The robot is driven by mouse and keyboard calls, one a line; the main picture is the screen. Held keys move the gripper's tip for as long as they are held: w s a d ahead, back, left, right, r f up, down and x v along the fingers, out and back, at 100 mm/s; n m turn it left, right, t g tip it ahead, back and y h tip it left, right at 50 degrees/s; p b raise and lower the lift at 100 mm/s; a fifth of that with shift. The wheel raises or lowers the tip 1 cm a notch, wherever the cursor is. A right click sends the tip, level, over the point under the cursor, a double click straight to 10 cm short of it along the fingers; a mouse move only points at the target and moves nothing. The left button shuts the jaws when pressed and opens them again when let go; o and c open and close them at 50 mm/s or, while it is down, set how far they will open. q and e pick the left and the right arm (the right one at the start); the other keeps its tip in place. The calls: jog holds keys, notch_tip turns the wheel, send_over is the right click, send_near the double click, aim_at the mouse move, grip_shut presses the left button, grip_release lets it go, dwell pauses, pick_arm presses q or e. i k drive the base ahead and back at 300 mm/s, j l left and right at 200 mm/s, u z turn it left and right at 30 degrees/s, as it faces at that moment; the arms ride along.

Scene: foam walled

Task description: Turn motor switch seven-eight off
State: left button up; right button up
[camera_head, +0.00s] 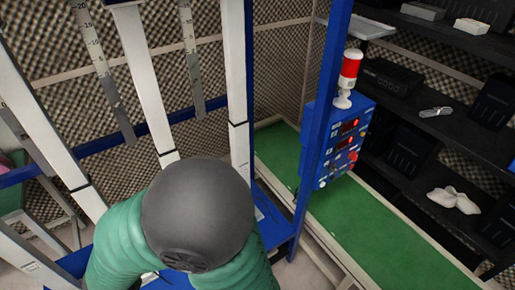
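A blue control box (340,143) is mounted by a blue upright post right of the middle in the head view. Its face has small red lit displays, several buttons and knobs, and a red knob near its lower right. The labels are too small to read, so I cannot tell which switch is motor switch seven-eight. A red and white signal lamp (349,72) stands on top of the box. Neither of my grippers is in view, so I cannot see their state or distance from the box.
A blue post (319,120) stands at the box's left edge. A green surface (375,240) with pale rails runs below. Dark shelves (450,125) with devices stand at right. White slats (145,75) and foam walls fill the left. A grey joint with green sleeves covers the lower middle.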

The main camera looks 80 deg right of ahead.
aim_at(353, 156)
jog(key=z, duration=3.45)
jog(key=i+l, duration=0.2)
jog(key=i, duration=0.3)
jog(key=i+l+z, duration=0.1)
jog(key=i+l, duration=0.15)
jog(key=i, duration=0.25)
